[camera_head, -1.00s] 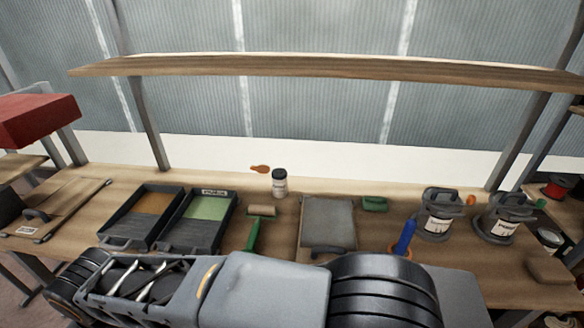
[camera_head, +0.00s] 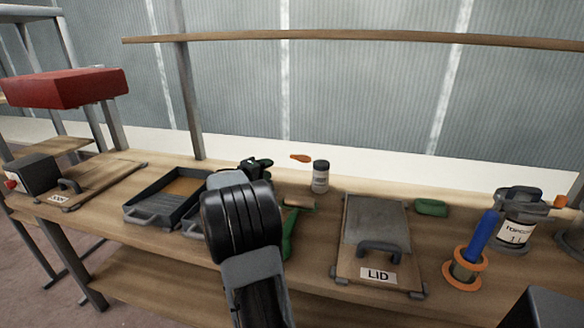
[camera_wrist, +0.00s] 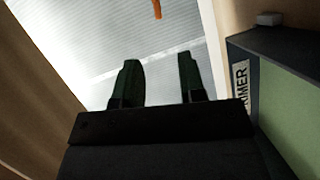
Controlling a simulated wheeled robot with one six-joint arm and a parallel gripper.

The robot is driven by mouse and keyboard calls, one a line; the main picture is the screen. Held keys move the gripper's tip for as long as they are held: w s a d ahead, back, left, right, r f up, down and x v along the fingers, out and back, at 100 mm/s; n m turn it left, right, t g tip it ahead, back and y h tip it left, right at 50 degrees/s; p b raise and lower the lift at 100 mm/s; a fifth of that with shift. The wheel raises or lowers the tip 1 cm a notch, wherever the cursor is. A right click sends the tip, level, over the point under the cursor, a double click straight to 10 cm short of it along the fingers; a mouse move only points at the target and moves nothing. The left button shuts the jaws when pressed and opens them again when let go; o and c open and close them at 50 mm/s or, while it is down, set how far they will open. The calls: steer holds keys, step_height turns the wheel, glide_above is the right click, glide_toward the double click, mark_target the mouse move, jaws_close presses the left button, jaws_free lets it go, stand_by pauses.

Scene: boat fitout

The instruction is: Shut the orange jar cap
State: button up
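Several orange parts are in the head view; I cannot tell for sure which is the jar cap. A small flat orange piece (camera_head: 301,158) lies at the back of the bench, left of a small dark-capped jar (camera_head: 320,178). An orange ring (camera_head: 465,269) surrounds a holder with a blue handle (camera_head: 484,234) at the right. Another orange bit (camera_head: 560,201) shows beside a grey can. My gripper (camera_head: 257,163) is over the bench, left of the flat orange piece. In the wrist view its fingers (camera_wrist: 158,80) are apart with nothing between them. An orange end (camera_wrist: 157,9) shows beyond them.
A dark tray (camera_head: 165,205) is left of my arm. The primer tray (camera_wrist: 243,75) is close by on the right in the wrist view. A green-handled roller (camera_head: 291,232), a board marked LID (camera_head: 350,266) and a grey can (camera_head: 517,238) stand right. A shelf (camera_head: 350,38) spans above.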

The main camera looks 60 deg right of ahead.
mark_target(292, 155)
steer(key=d, duration=1)
steer(key=d+f+p, duration=0.1)
steer(key=d, duration=0.3)
steer(key=shift+s+d+f, duration=0.1)
steer(key=shift+s+d, duration=0.25)
steer(key=shift+d, duration=0.05)
steer(key=shift+c, duration=0.4)
jaws_close()
steer(key=shift+a, duration=0.15)
